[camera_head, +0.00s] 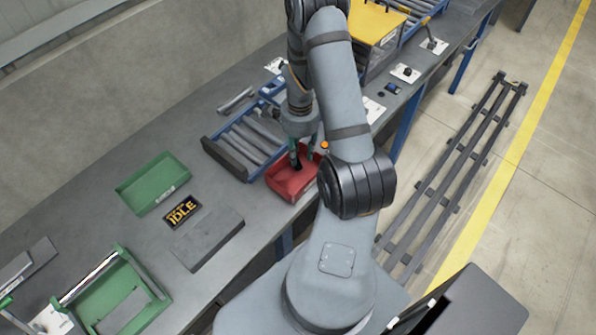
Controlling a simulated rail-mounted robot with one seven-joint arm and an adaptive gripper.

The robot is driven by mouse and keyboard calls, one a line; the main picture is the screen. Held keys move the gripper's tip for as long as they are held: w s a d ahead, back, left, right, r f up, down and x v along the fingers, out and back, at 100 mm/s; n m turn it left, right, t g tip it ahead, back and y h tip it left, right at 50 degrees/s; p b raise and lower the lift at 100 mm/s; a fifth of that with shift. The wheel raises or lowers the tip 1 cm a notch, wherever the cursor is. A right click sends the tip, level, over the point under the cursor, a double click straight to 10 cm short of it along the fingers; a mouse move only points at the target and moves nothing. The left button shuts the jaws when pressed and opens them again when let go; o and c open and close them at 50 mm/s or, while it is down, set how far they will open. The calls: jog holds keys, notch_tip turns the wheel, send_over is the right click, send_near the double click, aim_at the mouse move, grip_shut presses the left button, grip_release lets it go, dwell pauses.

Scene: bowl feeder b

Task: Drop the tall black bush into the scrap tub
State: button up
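My gripper (302,155) points down over the red tub (290,187) on the bench, with its fingertips at or just above the tub's opening. The red tub is the likely scrap tub, though no label on it can be read. Something dark shows at the fingertips; it may be the black bush or the finger pads, too small to tell. Whether the fingers are open or shut is unclear. Small dark parts sit on white plates to the right, one (407,72) near the yellow machine and another (432,43) farther back. My arm hides part of the bench.
A roller conveyor (222,154) lies left of the red tub. A second green tray (92,306) is at lower left. A yellow machine (372,25) stands behind my arm.

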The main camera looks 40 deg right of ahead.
jog(key=shift+o, duration=0.7)
jog(key=shift+r, duration=0.1)
jog(key=shift+r, duration=0.4)
notch_tip(320, 180, up, 11)
jog(key=shift+f, duration=0.1)
notch_tip(320, 180, down, 12)
jog(key=shift+s, duration=0.1)
notch_tip(320, 180, up, 6)
jog(key=p, duration=0.3)
jog(key=shift+f, duration=0.1)
